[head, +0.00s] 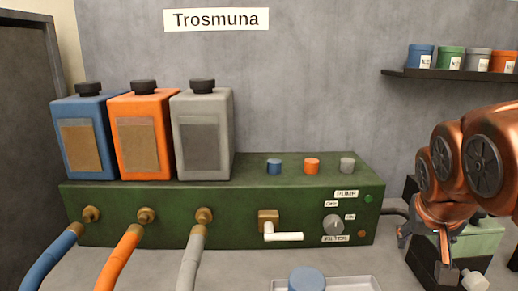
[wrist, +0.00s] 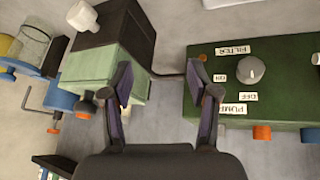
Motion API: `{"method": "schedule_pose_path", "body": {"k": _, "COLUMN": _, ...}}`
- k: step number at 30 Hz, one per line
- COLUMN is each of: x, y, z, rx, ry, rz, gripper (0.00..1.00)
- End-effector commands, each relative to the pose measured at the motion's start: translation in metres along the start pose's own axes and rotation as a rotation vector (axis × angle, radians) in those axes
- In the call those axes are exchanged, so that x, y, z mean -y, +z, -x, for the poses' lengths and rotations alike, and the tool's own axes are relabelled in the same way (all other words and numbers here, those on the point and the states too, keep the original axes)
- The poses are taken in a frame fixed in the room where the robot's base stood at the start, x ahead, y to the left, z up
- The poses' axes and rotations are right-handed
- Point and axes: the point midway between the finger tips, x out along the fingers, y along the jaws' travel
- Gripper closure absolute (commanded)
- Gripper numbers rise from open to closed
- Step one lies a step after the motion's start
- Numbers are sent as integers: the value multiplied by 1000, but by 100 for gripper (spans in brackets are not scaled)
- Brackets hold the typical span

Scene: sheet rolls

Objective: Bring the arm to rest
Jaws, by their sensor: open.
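My copper-coloured arm (head: 465,165) reaches in from the right edge of the head view. My gripper (head: 425,250) points downward over the bench, right of the green pump box (head: 300,220). In the wrist view, my gripper (wrist: 167,85) has its two dark fingers spread apart with nothing between them. The fingers show in front of the gap between a pale green and black device (wrist: 115,70) and the pump box. In the head view, my arm partly hides this device.
Blue (head: 85,135), orange (head: 140,135) and grey (head: 203,135) canisters stand on the pump box. Hoses leave its front, beside a white-handled tap (head: 282,236). A tray (head: 350,284) and a blue lid (head: 306,280) are at the front. A shelf (head: 450,74) holds several tubs.

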Motion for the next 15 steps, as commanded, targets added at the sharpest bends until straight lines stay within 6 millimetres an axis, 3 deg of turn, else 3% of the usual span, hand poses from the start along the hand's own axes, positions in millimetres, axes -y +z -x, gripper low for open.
{"method": "schedule_pose_path", "body": {"k": 1, "x": 4, "y": 3, "z": 12, "rx": 31, "ry": -12, "rz": 15, "gripper": 40}}
{"method": "schedule_pose_path", "body": {"k": 15, "x": 34, "y": 91, "z": 52, "rx": 324, "ry": -107, "rz": 156, "gripper": 40}}
